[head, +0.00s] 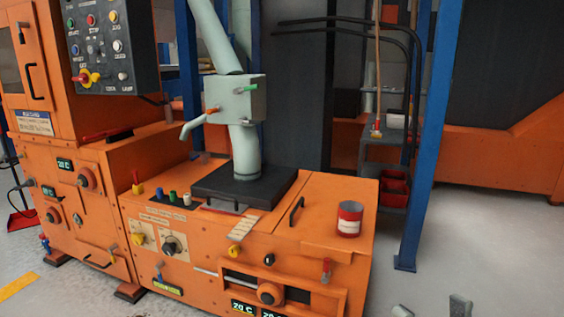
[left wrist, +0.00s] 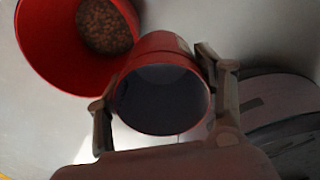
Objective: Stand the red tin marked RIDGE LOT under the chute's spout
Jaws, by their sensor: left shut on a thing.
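A pale green chute (head: 244,100) rises from the orange machine, and a short bent spout (head: 191,128) sticks out on its left. A red tin (head: 350,222) with a white label stands upright on the machine's right end; its lettering is too small to read. In the left wrist view my left gripper (left wrist: 162,120) is shut on another red tin (left wrist: 160,50), its open mouth towards the camera and its inside dark. No label shows on it. Two grey fingertips of my right gripper (head: 432,309) stand apart at the lower edge of the head view, with nothing between them.
A red bucket (left wrist: 48,60) of brown pellets is close beside the held tin. A black plate (head: 242,187) surrounds the chute's foot. Knobs and a handle (head: 297,211) stand on the machine. A blue post (head: 432,130) rises at the right; grey floor (head: 500,245) lies clear beyond it.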

